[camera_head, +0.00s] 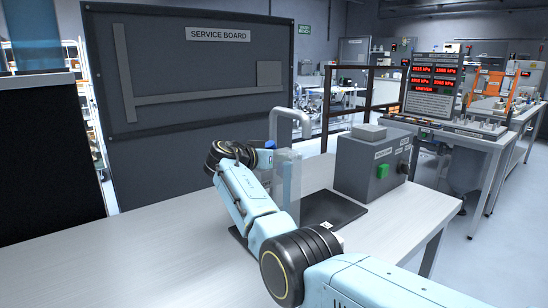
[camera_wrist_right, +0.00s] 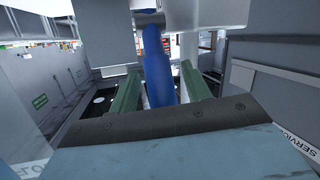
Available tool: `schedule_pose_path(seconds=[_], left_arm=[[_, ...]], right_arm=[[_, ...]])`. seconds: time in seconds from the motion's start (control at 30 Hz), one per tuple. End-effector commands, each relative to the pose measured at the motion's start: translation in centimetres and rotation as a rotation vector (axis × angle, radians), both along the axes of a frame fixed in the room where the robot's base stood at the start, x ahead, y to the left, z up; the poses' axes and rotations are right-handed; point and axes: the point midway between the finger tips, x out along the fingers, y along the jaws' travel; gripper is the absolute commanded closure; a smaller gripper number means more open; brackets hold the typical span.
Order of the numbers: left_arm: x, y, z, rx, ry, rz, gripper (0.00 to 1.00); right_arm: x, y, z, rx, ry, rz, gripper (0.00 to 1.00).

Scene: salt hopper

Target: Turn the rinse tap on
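The rinse tap has a grey gooseneck spout (camera_head: 291,118) standing at the back of the bench. A blue lever end (camera_head: 269,144) shows beside it in the head view. In the right wrist view the blue lever (camera_wrist_right: 157,68) hangs from a grey fitting and lies between the two green fingers of my right gripper (camera_wrist_right: 160,82). The fingers look open, with narrow gaps beside the lever; any contact lower down is hard to tell. In the head view my right forearm and wrist hide the gripper. My left gripper is not in view.
A clear upright panel (camera_head: 288,182) stands by the spout, near a dark mat (camera_head: 330,208). A grey control box (camera_head: 370,165) with a green button stands to the right. The bench (camera_head: 130,250) is clear at left. A service board (camera_head: 190,70) stands behind.

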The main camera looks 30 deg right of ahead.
Motion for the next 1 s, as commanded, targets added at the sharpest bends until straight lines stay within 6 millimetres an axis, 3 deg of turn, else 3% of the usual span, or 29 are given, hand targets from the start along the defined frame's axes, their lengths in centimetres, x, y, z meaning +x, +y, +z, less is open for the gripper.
schedule_pose_path(seconds=[0.37,0.8,1.0], left_arm=[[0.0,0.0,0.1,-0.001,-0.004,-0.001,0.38],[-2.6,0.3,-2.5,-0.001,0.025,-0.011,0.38],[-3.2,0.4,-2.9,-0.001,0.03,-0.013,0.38]], right_arm=[[-0.3,1.0,0.3,-0.002,-0.001,0.001,0.52],[-3.7,9.2,2.5,0.001,-0.001,0.003,0.52],[-4.7,11.5,3.1,-0.001,0.0,0.001,0.52]])
